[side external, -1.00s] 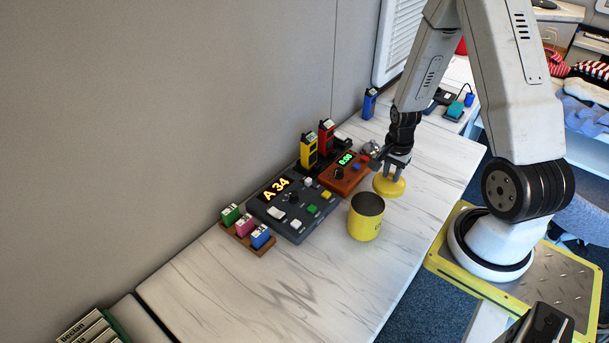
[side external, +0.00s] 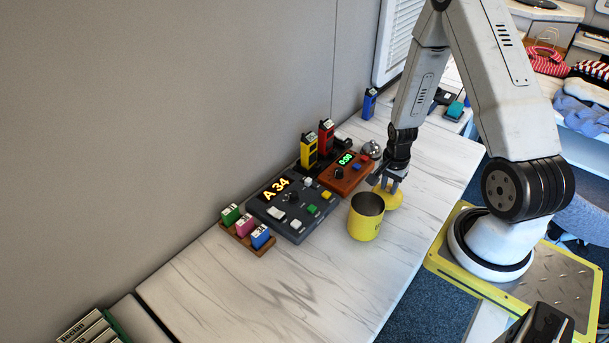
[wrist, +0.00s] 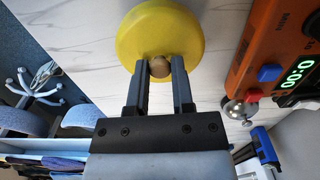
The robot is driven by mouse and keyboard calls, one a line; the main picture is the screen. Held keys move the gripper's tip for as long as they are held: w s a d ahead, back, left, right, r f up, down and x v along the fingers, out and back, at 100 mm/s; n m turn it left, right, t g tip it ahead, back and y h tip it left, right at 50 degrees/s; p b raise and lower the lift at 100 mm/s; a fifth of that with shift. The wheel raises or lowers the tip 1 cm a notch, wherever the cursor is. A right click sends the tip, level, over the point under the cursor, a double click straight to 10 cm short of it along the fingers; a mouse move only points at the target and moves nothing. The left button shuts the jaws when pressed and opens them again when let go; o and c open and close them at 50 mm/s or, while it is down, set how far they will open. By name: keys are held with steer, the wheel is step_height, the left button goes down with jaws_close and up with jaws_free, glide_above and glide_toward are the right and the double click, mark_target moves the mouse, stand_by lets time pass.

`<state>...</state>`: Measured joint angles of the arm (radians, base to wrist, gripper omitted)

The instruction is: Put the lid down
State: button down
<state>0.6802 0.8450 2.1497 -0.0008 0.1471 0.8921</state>
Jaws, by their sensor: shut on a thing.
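The yellow round lid (side external: 393,200) has a brown knob (wrist: 159,67) on top. My gripper (wrist: 159,68) is shut on this knob, with one finger on each side. In the side view my gripper (side external: 391,184) points down with the lid under it, just behind and right of the yellow canister (side external: 365,222). The canister is upright with its dark mouth open. I cannot tell whether the lid touches the worktop or hangs a little above it. The lid also fills the top middle of the wrist view (wrist: 150,22).
An orange-brown timer box (side external: 346,176) reading 0:00 is left of my gripper, with a silver bell (side external: 372,149) behind it. A dark console (side external: 291,209) reading A 34 and a rack of coloured blocks (side external: 247,236) lie further left. The marble worktop (side external: 330,280) is clear at the front.

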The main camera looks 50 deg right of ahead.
mark_target(389, 187)
steer(key=shift+f, duration=0.15)
steer(key=shift+f, duration=1.65)
steer(key=shift+f, duration=0.15)
steer(key=shift+c, duration=2.4)
jaws_free()
steer(key=shift+r, duration=6.15)
